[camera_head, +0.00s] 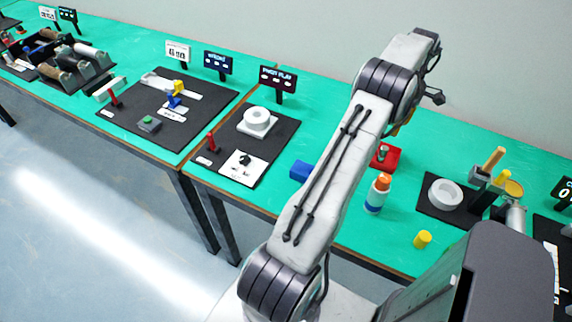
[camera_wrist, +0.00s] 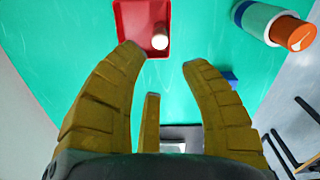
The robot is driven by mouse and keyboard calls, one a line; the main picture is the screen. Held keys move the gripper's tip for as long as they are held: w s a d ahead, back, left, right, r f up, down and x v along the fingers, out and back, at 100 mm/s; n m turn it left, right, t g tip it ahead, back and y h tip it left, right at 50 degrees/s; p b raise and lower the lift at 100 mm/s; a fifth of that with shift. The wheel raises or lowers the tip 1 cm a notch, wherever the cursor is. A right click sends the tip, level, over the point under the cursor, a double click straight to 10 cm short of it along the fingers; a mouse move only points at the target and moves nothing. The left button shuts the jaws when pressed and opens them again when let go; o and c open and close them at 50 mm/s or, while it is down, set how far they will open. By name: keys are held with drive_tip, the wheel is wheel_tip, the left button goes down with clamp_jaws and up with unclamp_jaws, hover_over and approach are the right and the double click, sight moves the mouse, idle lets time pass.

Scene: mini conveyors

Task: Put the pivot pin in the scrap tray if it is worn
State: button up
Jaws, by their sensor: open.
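A small red tray (camera_wrist: 128,22) lies ahead of my fingertips in the wrist view; it also shows beside my arm in the head view (camera_head: 391,161). A short pin-like cylinder (camera_wrist: 160,41) with a pale end and brownish side is inside it, near the tray's near right corner. In the head view the pin (camera_head: 382,151) looks grey and roughly upright. I cannot tell its wear. My gripper (camera_wrist: 163,58) is open, with its yellow fingers apart and nothing between them; the pin is beyond the tips. In the head view my arm mostly hides the gripper.
An orange-capped bottle (camera_head: 376,194) stands close to the tray. A blue block (camera_head: 300,170) and a yellow cylinder (camera_head: 422,239) are nearby. The "Pivot play" sign (camera_head: 278,78) stands behind a black mat (camera_head: 279,133) with a white ring (camera_head: 257,119).

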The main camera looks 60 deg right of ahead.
drive_tip(key=shift+w, duration=0.1)
drive_tip(key=w+a+r, duration=0.4)
drive_tip(key=w, duration=0.4)
drive_tip(key=w+a+r+h, duration=0.1)
drive_tip(key=w+a+r, duration=0.35)
drive_tip(key=w, duration=0.25)
drive_tip(key=w+a+r, duration=0.3)
drive_tip(key=w+a, duration=0.1)
drive_tip(key=w, duration=0.4)
drive_tip(key=w+a+r+m+t, duration=0.1)
drive_tip(key=w+a+r, duration=0.15)
drive_tip(key=a, duration=0.35)
drive_tip(key=w+a+r, duration=0.1)
drive_tip(key=w+a, duration=0.2)
drive_tip(key=a, duration=0.2)
drive_tip(key=a+r+m+t, duration=0.2)
drive_tip(key=a, duration=1.9)
drive_tip(key=s+a+f+t+y, duration=0.1)
drive_tip(key=s+a+f, duration=0.2)
drive_tip(key=s+a, duration=0.6)
drive_tip(key=shift+a+f+m, duration=0.4)
drive_tip(key=shift+a, duration=0.75)
